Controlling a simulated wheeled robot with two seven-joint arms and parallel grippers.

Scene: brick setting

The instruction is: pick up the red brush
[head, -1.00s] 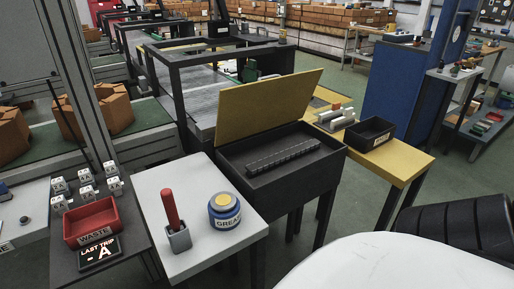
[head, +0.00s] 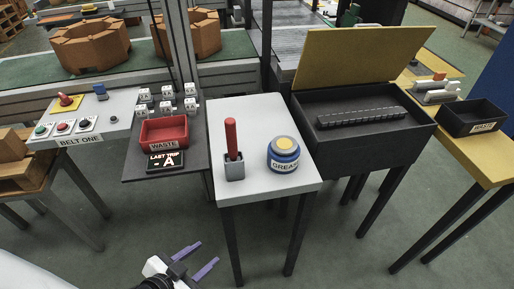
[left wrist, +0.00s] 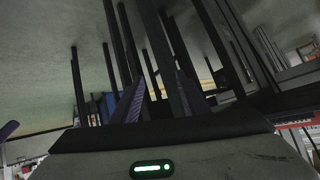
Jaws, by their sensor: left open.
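The red brush (head: 231,138) stands upright in a small grey holder (head: 234,168) on the white table (head: 262,112), seen in the head view. Only its red handle shows; its lower end is hidden in the holder. My left gripper (head: 198,259) is low in the head view, in front of the white table and below its top, with its two purple fingers apart and nothing between them. The fingers also show in the left wrist view (left wrist: 158,98), pointing towards dark table legs. The brush does not show in the left wrist view. My right gripper is not in view.
A blue grease jar (head: 284,156) stands right of the brush. Left is a dark stand with a red waste bin (head: 164,131) and a sign (head: 165,161). Right is an open black box (head: 352,147) with a yellow lid. Floor in front is clear.

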